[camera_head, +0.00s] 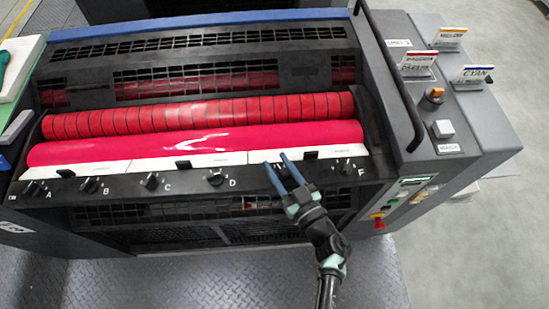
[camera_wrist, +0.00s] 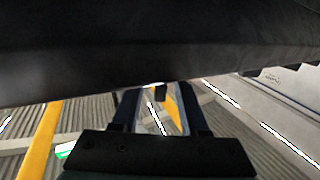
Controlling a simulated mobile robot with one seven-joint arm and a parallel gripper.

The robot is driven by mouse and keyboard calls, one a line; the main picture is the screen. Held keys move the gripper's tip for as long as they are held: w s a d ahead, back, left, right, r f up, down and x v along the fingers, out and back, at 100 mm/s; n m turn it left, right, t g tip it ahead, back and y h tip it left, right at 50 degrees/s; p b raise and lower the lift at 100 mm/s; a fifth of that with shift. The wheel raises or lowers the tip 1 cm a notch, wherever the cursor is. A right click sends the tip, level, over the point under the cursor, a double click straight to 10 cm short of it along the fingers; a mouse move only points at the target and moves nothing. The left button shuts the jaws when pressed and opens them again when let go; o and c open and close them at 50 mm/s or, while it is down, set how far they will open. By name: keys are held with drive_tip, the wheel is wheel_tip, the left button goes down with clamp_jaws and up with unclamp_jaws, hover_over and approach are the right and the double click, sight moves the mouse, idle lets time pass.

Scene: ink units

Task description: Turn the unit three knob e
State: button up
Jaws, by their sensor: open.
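The ink unit's front rail carries a row of black knobs lettered A (camera_head: 33,188), B (camera_head: 89,185), C (camera_head: 151,181), D (camera_head: 216,177) and F (camera_head: 345,166). Knob e's place, between D and F, is covered by my gripper (camera_head: 277,162) in the head view. My gripper is open, its two blue-grey fingers reaching over the rail there. In the wrist view, a small dark piece (camera_wrist: 160,92) shows between the fingers (camera_wrist: 158,105), below a large dark surface. It may be knob e, but I cannot tell, nor whether the fingers touch it.
Behind the rail lie white strips (camera_head: 200,161), a magenta roller (camera_head: 200,142) and a ribbed red roller (camera_head: 200,110). At right, a grey side console (camera_head: 460,120) carries an orange knob (camera_head: 433,95), a white button (camera_head: 443,129) and colour name cards (camera_head: 418,60). A dark handrail (camera_head: 400,95) rises nearby.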

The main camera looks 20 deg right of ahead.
drive_tip(key=s+d+b, duration=0.1)
drive_tip(key=s, duration=0.9)
drive_tip(key=shift+s+d+b, duration=0.3)
drive_tip(key=shift+d, duration=0.05)
